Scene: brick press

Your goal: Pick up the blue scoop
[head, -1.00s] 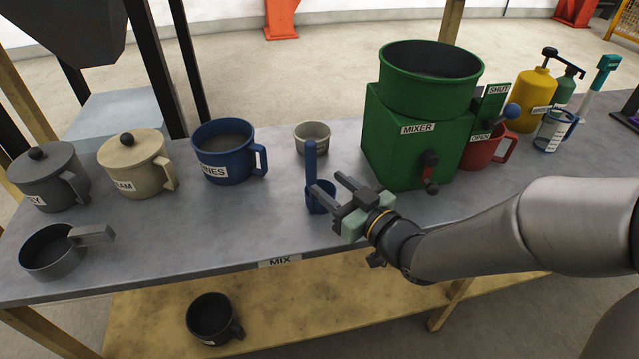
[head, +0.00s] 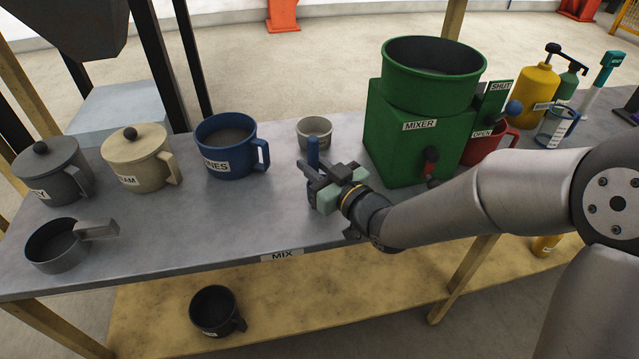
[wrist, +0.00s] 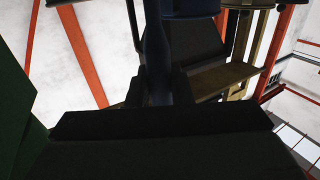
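The blue scoop (head: 312,152) stands on the grey bench with its handle upright. In the head view only the top of the handle shows; the bowl is hidden behind my gripper (head: 308,178). My fingers are around the handle, close on both sides. I cannot tell whether they press on it.
The green mixer (head: 408,150) stands right of my gripper, with a red mug (head: 482,147) beside it. A small pale cup (head: 314,133) is just behind the scoop. A blue mug (head: 226,152), a cream pot (head: 140,165) and grey pots stand left.

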